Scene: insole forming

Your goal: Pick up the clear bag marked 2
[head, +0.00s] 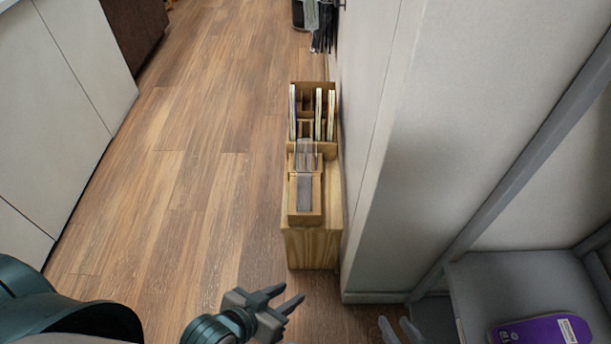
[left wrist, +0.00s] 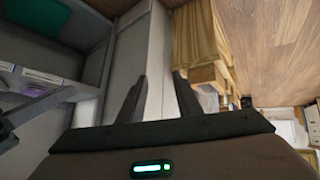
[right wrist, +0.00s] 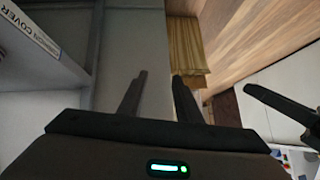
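A wooden stand (head: 312,245) with a wooden organizer stands on the floor against a light wall panel in the head view. Clear, shiny sheets or bags (head: 306,152) show in the organizer's middle, and a greyish stack (head: 304,192) lies in its front compartment. No mark 2 is legible, so I cannot tell which is the marked bag. My left gripper (head: 293,297) is open and empty, in front of the stand and slightly left of it. My right gripper (head: 394,321) is open and empty, lower right near the wall's foot. Both wrist views show spread fingers with nothing between them.
Upright thin books or boards (head: 318,114) fill the organizer's rear. A grey shelf (head: 480,290) at right holds a purple item (head: 541,331). White cabinets (head: 45,130) stand at left. The wood floor (head: 190,160) between them is clear.

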